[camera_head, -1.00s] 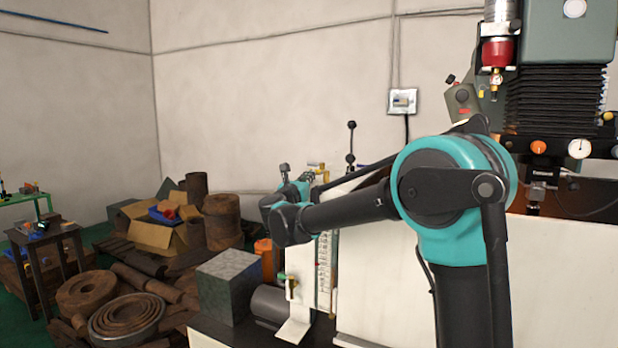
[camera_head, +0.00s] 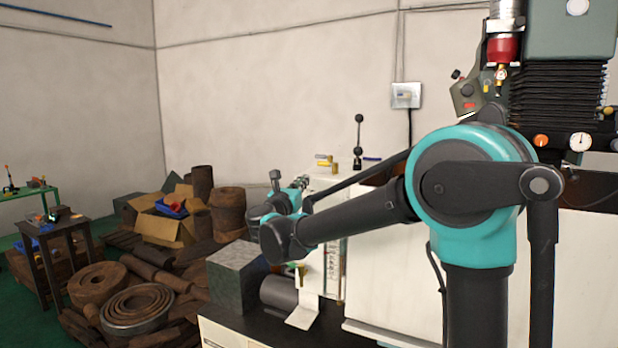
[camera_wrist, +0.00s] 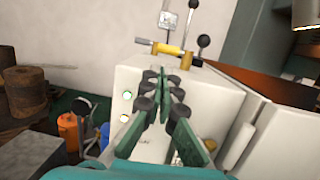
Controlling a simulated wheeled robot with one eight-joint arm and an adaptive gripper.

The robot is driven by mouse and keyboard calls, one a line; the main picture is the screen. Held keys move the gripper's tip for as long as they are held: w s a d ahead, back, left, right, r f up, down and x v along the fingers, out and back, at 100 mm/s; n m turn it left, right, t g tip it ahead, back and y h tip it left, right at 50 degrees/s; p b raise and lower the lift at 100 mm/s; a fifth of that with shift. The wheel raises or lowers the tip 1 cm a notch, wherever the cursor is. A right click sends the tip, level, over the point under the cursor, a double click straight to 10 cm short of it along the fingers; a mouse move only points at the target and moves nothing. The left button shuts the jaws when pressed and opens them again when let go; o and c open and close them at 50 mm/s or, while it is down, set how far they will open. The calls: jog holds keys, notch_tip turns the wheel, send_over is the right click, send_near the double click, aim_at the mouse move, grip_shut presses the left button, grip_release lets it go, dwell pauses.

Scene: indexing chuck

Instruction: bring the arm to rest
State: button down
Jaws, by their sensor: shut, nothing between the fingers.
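My gripper (camera_wrist: 160,95) shows in the wrist view with its green fingers and dark joints close together and nothing between them. It points toward the top of a white machine cabinet (camera_wrist: 219,99). In the head view my teal and black arm is bent, its forearm reaching left in front of the white machine (camera_head: 391,278). The gripper's fingertips cannot be made out clearly there, as the wrist partly hides them. No chuck can be made out in either view.
A grey block (camera_head: 236,275) stands on the dark bench below my wrist. Black-knobbed levers (camera_head: 358,145) rise from the machine behind the arm. Rusty pipes and rings (camera_head: 137,308), a cardboard box (camera_head: 160,230) and a small table (camera_head: 54,228) fill the left. Open air lies above the scrap.

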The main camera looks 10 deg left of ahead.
jog(key=s+d+f+m+g+y, duration=0.35)
jog(key=s+d+f+m, duration=0.3)
jog(key=f+m, duration=0.45)
jog(key=s+d+f+m+g+y, duration=0.35)
jog(key=s+d+f+m, duration=0.3)
jog(key=f+m, duration=0.5)
jog(key=s+d+f+m+g+y, duration=0.2)
jog(key=s+d+f+m+g, duration=0.2)
jog(key=s+d+f+m, duration=0.65)
jog(key=s+d+f+g+h, duration=0.3)
jog(key=s+d+f+g, duration=0.1)
jog(key=s+d+f, duration=0.3)
jog(key=shift+s, duration=0.95)
